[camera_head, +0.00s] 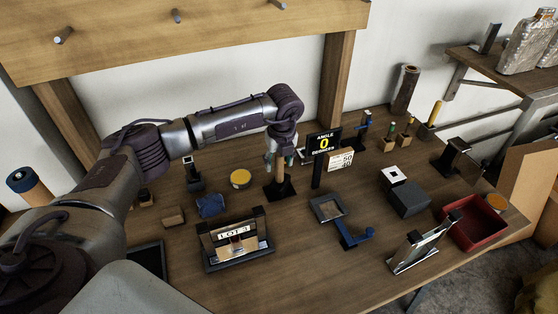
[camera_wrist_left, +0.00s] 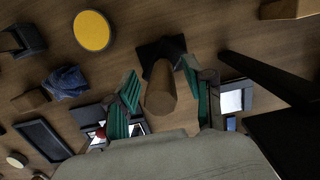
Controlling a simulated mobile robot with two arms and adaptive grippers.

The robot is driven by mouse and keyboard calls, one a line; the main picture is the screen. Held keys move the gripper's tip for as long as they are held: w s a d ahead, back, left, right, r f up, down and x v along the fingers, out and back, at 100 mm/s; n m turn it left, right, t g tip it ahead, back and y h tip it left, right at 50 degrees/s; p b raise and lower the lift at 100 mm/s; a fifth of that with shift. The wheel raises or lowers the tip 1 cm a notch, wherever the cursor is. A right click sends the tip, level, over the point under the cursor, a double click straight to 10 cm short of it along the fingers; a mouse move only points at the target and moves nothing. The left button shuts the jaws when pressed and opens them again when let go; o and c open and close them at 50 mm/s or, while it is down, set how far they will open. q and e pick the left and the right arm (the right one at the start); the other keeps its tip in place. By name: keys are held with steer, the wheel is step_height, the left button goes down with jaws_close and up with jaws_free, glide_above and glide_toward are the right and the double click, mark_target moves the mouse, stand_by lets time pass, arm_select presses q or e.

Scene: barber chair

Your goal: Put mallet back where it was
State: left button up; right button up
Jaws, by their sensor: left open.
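The mallet (camera_head: 281,168) shows as an upright wooden handle over a dark block (camera_head: 278,191) on the wooden table. I cannot tell whether the dark block is its head or a stand. In the left wrist view, the round handle (camera_wrist_left: 161,92) points toward the camera, with the dark block (camera_wrist_left: 150,52) beyond it. My left gripper (camera_head: 281,158) points down over the handle. In the left wrist view its green-padded fingers (camera_wrist_left: 162,76) are open on either side of the handle, with gaps visible. My right gripper is not in view.
Around the gripper stand a black "ANGLE 0" sign (camera_head: 324,143), a yellow-topped disc (camera_head: 240,178), a blue crumpled item (camera_head: 211,205) and a "LOT 3" stand (camera_head: 236,251). A red tray (camera_head: 474,234) is at right. Bare table lies at front centre.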

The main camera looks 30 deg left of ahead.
mark_target(281, 184)
arm_select(q)
steer(key=shift+r, duration=0.1)
steer(key=shift+r, duration=0.2)
steer(key=r+b, duration=0.1)
steer(key=r, duration=0.2)
steer(key=d+r, duration=0.1)
steer(key=r, duration=0.3)
steer(key=s+r+b, duration=0.1)
steer(key=r, duration=0.2)
steer(key=shift+d+r+b, duration=0.15)
steer(key=shift+r+b, duration=0.05)
steer(key=shift+b, duration=0.1)
steer(key=shift+s+r, duration=0.15)
steer(key=shift+r, duration=0.5)
steer(key=shift+f, duration=0.1)
